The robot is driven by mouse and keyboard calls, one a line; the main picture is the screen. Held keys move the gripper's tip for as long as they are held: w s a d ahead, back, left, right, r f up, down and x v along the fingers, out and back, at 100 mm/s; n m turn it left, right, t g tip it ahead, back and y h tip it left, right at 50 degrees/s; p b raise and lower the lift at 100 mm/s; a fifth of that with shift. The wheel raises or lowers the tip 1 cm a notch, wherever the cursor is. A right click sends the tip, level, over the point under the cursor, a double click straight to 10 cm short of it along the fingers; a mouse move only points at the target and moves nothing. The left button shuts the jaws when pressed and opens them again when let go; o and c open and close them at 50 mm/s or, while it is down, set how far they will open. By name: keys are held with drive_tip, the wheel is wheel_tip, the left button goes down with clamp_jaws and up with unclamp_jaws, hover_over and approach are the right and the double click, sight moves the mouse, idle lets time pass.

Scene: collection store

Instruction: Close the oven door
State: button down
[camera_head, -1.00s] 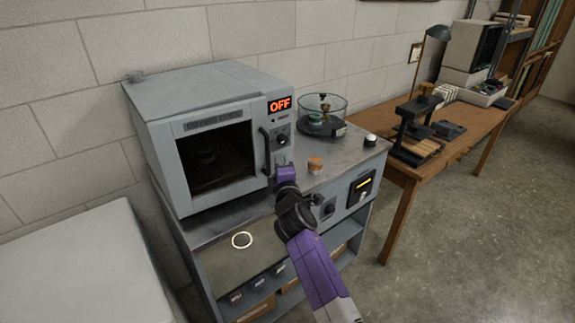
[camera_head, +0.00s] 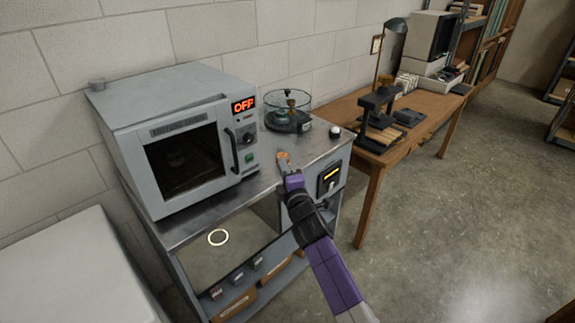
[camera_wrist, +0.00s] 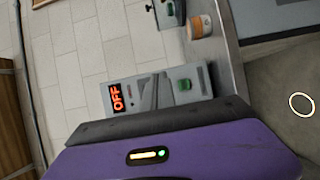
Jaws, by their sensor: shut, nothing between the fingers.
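The grey oven (camera_head: 180,135) stands on a metal-topped cart at the left. Its door (camera_head: 185,160) has a dark window and a black upright handle (camera_head: 231,150). The door lies at or near the oven front; I cannot tell whether a small gap remains. The display reads OFF. My purple gripper (camera_head: 291,178) is shut and empty, right of the handle and apart from it, over the cart's front edge. In the wrist view the OFF display (camera_wrist: 117,96) and green button (camera_wrist: 184,85) show beyond the gripper; the door handle is not clear there.
A small orange-labelled jar (camera_head: 284,157) stands just beyond my gripper on the cart top (camera_head: 262,172). A round glass vessel (camera_head: 288,112) stands behind it. A pale box-like surface (camera_head: 70,270) is at the lower left, a wooden desk (camera_head: 395,150) at the right. Floor at right is clear.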

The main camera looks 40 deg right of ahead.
drive_tip(key=s+d+m+b, duration=0.5)
drive_tip(key=d+m, duration=0.1)
drive_tip(key=m, duration=0.2)
drive_tip(key=s+a+r+m+t+y+b, duration=0.1)
drive_tip(key=a+r+m+y+b, duration=0.1)
drive_tip(key=a+r+m+y, duration=0.3)
drive_tip(key=n+t+y+p, duration=0.1)
drive_tip(key=n+y+p, duration=0.1)
drive_tip(key=y+p, duration=0.25)
approach(235, 147)
drive_tip(key=shift+y, duration=0.35)
drive_tip(key=w, duration=0.5)
drive_tip(key=shift+w+a+r+b, duration=0.1)
drive_tip(key=shift+w+r+b, duration=0.05)
drive_tip(key=shift+w+b, duration=0.15)
drive_tip(key=shift+w, duration=0.65)
